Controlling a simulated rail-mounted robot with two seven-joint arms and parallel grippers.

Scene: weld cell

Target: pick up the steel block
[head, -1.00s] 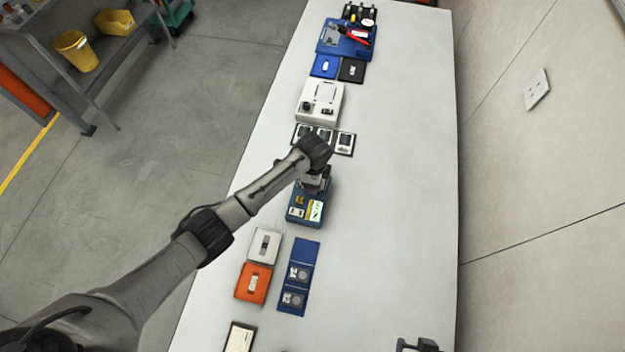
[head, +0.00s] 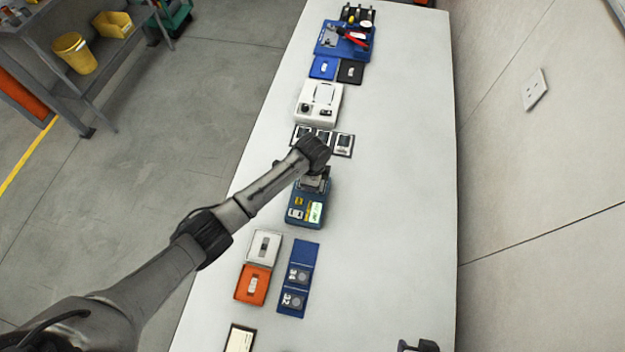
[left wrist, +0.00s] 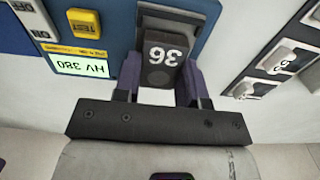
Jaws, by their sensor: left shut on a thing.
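In the head view my left gripper (head: 315,182) is at the far end of the tester (head: 306,208), and the block is hidden there. My right gripper (head: 418,346) is only partly seen at the bottom edge.
Small dark blocks in trays (head: 343,144) lie just beyond the tester. A white device (head: 318,100) stands farther back. A white case (head: 262,247), an orange case (head: 252,285) and a blue case (head: 298,278) lie nearer. The table's right side is clear.

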